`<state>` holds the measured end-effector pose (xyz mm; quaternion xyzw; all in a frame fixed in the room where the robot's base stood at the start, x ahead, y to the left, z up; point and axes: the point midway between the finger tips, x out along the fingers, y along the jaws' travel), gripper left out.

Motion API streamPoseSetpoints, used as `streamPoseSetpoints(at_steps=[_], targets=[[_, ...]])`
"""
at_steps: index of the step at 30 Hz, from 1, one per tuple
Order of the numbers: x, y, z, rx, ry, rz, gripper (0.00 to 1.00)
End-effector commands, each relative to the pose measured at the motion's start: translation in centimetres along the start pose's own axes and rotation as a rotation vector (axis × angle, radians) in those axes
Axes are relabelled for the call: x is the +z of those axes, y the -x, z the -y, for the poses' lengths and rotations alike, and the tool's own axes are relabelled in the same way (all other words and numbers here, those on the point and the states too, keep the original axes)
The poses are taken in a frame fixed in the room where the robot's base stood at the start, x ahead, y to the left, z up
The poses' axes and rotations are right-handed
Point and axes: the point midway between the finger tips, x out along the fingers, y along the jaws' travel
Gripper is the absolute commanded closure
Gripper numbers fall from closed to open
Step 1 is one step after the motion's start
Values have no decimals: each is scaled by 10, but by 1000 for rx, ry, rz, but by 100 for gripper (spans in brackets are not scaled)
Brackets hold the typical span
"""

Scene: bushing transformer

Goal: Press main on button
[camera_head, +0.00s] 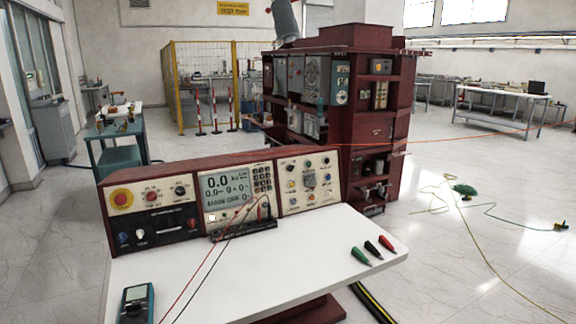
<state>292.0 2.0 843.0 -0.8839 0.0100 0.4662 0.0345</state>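A dark red control console (225,190) stands at the back edge of a white tabletop. Its left panel carries a large red mushroom button (122,198) on a yellow ring, small red controls (152,196) and a black knob (181,190). Its centre display (225,190) is lit and shows 0.0 and a line starting with MAIN. Its right panel (308,181) holds several small coloured buttons. The labels are too small to tell which one is the main on button. My gripper is not in this view.
A teal meter (137,303) lies at the tabletop's front left, with red and black leads (205,262) crossing the top. Green, black and red clips (372,249) lie at the right. A tall dark red cabinet (345,110) stands behind. Cables lie on the floor at right.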

Motion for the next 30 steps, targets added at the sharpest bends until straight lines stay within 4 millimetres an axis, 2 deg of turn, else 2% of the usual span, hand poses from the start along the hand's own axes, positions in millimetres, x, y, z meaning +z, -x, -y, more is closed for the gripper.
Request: streamPoseSetpoints(at_steps=[1, 7, 30], targets=[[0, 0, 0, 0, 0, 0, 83], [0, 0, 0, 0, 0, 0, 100], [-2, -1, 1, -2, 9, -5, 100]])
